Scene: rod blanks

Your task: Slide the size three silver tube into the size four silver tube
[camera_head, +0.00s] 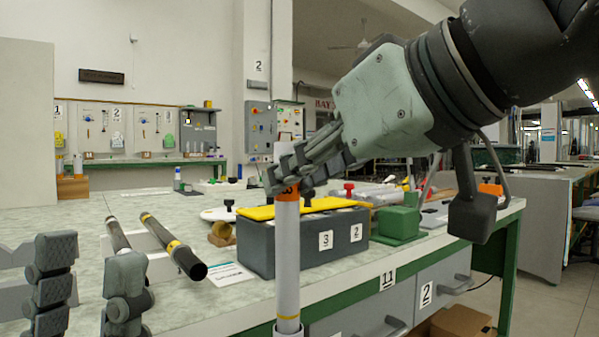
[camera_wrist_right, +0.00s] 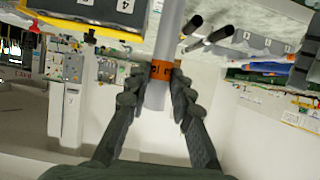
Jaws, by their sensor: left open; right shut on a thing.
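My right gripper (camera_head: 300,172) is shut on a silver tube (camera_head: 288,250) near its top, at an orange band with a dark mark. The held tube (camera_wrist_right: 156,95) and right gripper (camera_wrist_right: 156,100) also show in the right wrist view. My left gripper (camera_head: 90,285) is open and empty at the lower left. A tube with a yellow band (camera_head: 172,246) and a thinner tube (camera_head: 119,237) lie tilted on the table. I cannot read their sizes.
A dark grey box (camera_head: 290,245) with a yellow top and labels 3 and 2 stands behind the held tube. A green block (camera_head: 399,222) is to its right. A paper card (camera_head: 230,274) lies left of the box. The green-edged table (camera_head: 75,222) has drawers below.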

